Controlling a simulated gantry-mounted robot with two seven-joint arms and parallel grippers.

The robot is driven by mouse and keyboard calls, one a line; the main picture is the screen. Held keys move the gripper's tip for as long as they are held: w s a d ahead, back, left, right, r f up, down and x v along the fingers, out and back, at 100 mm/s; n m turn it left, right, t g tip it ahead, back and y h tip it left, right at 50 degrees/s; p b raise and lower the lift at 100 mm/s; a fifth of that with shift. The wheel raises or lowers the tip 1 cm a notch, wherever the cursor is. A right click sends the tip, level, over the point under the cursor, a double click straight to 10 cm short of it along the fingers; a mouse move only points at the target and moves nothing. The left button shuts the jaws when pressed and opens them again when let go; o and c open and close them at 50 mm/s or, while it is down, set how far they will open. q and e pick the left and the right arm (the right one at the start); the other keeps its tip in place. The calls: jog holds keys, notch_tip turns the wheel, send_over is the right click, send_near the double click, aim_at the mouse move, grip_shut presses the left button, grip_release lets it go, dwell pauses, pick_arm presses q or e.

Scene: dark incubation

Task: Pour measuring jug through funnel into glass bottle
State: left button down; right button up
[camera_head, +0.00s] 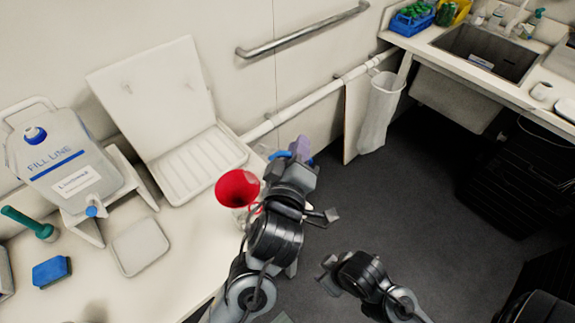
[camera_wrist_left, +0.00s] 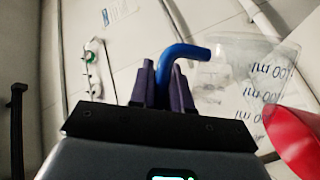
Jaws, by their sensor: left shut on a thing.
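A red funnel (camera_head: 236,187) sits at the right edge of the white counter, wide mouth up, over a clear glass bottle that my left arm partly hides. My left gripper (camera_head: 301,150) is beside the funnel on its right, above the counter edge. In the left wrist view its purple fingers (camera_wrist_left: 163,85) are shut on the blue handle (camera_wrist_left: 184,52) of a clear measuring jug (camera_wrist_left: 262,75) with blue ml marks. The funnel (camera_wrist_left: 295,140) shows at lower right there, close to the jug. The jug's contents cannot be made out. My right gripper (camera_head: 328,272) is low over the floor, its fingers unclear.
A fill-line container (camera_head: 68,165) on a stand, a white drying rack (camera_head: 203,160), a flat white tray (camera_head: 140,247), a blue sponge (camera_head: 51,271) and a green-handled brush (camera_head: 30,223) occupy the counter's left. A sink (camera_head: 486,52) stands at far right, beyond open dark floor.

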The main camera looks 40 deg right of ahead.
pick_arm(q)
jog(key=shift+a+r, duration=0.1)
dwell(0.4)
jog(key=shift+w+a+r+n+h+p, duration=0.2)
jog(key=shift+a+r+n+h+p, duration=0.1)
jog(key=shift+a+n+p, duration=0.1)
jog(key=shift+a, duration=0.1)
dwell(0.6)
jog(key=shift+w+a+r+n, duration=0.15)
jog(key=shift+a+r+n, duration=0.05)
jog(key=shift+a+n, duration=0.1)
jog(key=shift+w+a+r+p, duration=0.1)
jog(key=shift+a+p, duration=0.05)
jog(key=shift+p, duration=0.15)
dwell(0.3)
jog(key=shift+a+n, duration=0.1)
jog(key=shift+n, duration=0.2)
jog(key=shift+w+a+r+n+t+h+p, duration=0.3)
jog(key=shift+a+n, duration=0.1)
jog(key=shift+a, duration=0.1)
